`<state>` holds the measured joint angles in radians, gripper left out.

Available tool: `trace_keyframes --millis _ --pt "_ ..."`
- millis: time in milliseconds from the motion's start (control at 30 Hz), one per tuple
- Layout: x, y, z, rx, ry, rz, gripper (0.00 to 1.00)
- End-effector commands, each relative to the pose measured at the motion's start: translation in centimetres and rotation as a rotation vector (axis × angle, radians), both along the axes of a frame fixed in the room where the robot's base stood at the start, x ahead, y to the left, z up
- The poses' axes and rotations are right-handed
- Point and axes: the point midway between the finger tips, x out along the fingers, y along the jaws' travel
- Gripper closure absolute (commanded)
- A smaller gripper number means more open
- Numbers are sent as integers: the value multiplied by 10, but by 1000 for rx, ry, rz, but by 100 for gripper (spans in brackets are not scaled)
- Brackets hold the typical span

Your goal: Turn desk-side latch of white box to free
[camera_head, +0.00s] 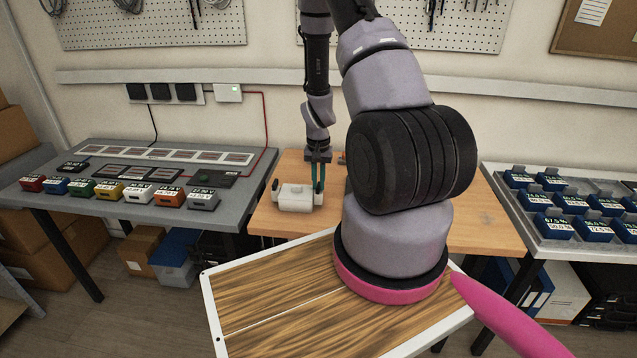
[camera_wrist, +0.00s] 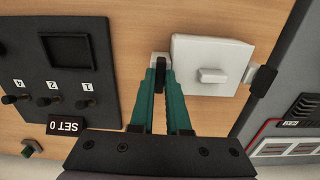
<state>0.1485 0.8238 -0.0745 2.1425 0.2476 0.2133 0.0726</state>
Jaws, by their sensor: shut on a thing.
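The white box (camera_head: 294,199) sits on the wooden desk (camera_head: 268,222) in the head view, and it also shows in the wrist view (camera_wrist: 193,74) with a raised white bar on top. It has a small black latch on each of two opposite sides. My gripper (camera_head: 319,181) is at the box's right side in the head view. In the wrist view its green fingers (camera_wrist: 161,76) are shut on the black latch (camera_wrist: 160,66) at the box's left side, partly hidden between them. The other latch (camera_wrist: 263,80) is on the far side, clear of the gripper.
A black panel (camera_wrist: 101,52) with knobs and a "SET 0" label lies beside the box in the wrist view. A grey bench (camera_head: 135,212) with coloured blocks stands left. A tray of blue boxes (camera_head: 560,241) stands right. My arm hides part of the desk.

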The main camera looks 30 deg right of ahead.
Motion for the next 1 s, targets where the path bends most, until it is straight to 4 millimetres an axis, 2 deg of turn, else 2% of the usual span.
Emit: trace_keyframes --millis 567,600,633,667,1000 --pt "0 0 0 1 -1 29 100" --pt "0 0 0 1 -1 29 71" --pt "0 0 0 1 -1 29 59" --pt "0 0 0 1 -1 29 55" --pt "0 0 3 -1 -1 28 55"
